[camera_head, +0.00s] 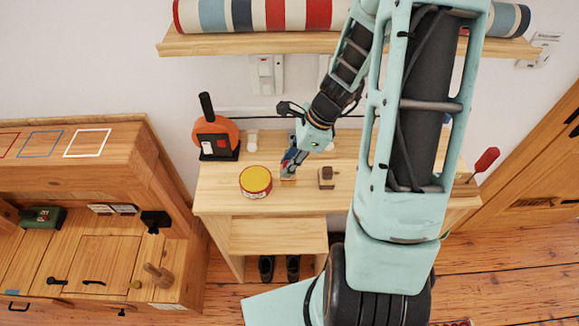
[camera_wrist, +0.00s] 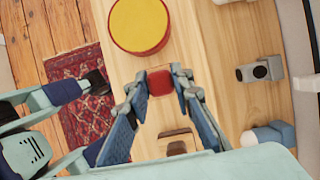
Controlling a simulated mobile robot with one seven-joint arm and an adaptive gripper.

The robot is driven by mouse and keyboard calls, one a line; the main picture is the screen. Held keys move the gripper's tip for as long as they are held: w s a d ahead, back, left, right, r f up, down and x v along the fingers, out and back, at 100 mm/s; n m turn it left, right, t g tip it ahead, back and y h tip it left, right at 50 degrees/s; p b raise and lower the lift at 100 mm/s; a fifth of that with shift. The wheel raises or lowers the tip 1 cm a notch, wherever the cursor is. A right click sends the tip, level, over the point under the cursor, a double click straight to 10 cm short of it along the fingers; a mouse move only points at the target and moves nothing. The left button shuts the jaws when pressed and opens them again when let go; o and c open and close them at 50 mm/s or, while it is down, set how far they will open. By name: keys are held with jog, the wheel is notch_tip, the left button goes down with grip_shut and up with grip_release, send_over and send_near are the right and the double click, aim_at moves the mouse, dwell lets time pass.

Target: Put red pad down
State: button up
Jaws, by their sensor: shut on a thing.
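The red pad (camera_wrist: 160,83) is a small red block held between the two fingertips of my gripper (camera_wrist: 160,88) in the wrist view. In the head view my gripper (camera_head: 290,166) points down at the wooden table (camera_head: 222,196), just right of a round red tin with a yellow lid. The fingers are shut on the pad. In the head view the pad is mostly hidden by the fingers. I cannot tell whether its underside touches the table top.
The yellow-lidded tin (camera_head: 255,179) stands left of my gripper; a brown block (camera_head: 326,177) stands to its right. An orange and black object (camera_head: 216,140) stands at the back left. A shelf with a striped roll (camera_head: 265,16) hangs above. Bare table lies in front.

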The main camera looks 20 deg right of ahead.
notch_tip(320, 180, down, 2)
jog(key=shift+f+b, duration=0.2)
jog(key=shift+b, duration=0.45)
jog(key=shift+s+d+r, duration=0.1)
jog(key=o, duration=1)
jog(key=shift+f, duration=0.2)
jog(key=v, duration=1)
jog(key=shift+d+r, duration=0.2)
jog(key=shift+r, duration=0.1)
